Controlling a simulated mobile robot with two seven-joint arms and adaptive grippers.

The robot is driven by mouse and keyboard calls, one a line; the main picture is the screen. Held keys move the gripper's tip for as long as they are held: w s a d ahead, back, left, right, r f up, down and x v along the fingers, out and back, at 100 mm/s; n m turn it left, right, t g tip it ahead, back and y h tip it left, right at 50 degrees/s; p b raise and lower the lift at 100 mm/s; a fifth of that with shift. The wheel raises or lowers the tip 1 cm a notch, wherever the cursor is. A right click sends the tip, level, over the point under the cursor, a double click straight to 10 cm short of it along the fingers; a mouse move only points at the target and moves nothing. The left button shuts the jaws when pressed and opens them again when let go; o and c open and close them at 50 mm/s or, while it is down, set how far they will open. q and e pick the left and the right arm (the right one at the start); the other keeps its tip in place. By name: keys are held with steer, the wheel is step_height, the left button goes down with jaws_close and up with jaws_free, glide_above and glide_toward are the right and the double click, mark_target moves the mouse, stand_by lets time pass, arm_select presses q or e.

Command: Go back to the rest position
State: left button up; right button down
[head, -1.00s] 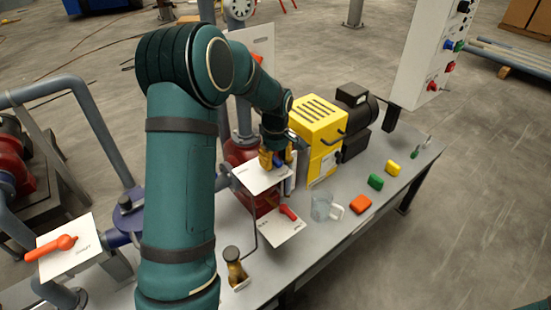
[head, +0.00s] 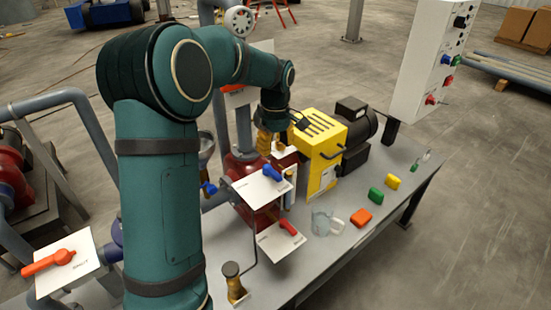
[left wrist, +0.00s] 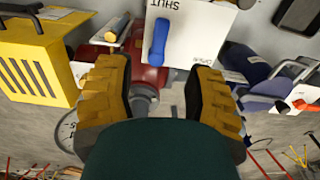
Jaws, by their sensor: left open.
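My left arm comes in from the left in the head view and reaches over the table. Its gripper (head: 278,143) hangs above and behind the white plate with the blue handle (head: 271,173). In the left wrist view the two yellow-brown fingers (left wrist: 165,100) stand apart with nothing between them. The blue handle also shows in that view (left wrist: 159,42), beyond the fingertips on its white plate marked "SHUT". The gripper is apart from the handle. My right gripper is not in view.
A yellow pump box (head: 320,148) stands close to the right of the gripper. A red-handled plate (head: 283,238), a clear jug (head: 321,223) and several coloured blocks lie along the grey table (head: 330,262). A white control panel (head: 425,70) rises at the right. An orange handle (head: 48,261) is at the left.

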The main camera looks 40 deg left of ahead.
arm_select(q)
steer(key=shift+r, duration=0.8)
steer(key=s+d+f+m+h, duration=0.1)
steer(key=d+f+m, duration=0.3)
steer(key=d+f, duration=0.5)
steer(key=s+d+f+m+h, duration=0.1)
steer(key=d+f+m, duration=0.35)
steer(key=f, duration=0.75)
steer(key=s+d+f+m+t+h, duration=0.1)
steer(key=s+d+f+m, duration=0.1)
steer(key=s+d+f, duration=0.3)
steer(key=s+d+f+m, duration=0.2)
steer(key=s+d+f, duration=0.3)
steer(key=s+d, duration=0.3)
steer(key=shift+s+d+f+m+t+h, duration=0.3)
steer(key=shift+s+f+m+t+h, duration=0.1)
steer(key=shift+s, duration=0.75)
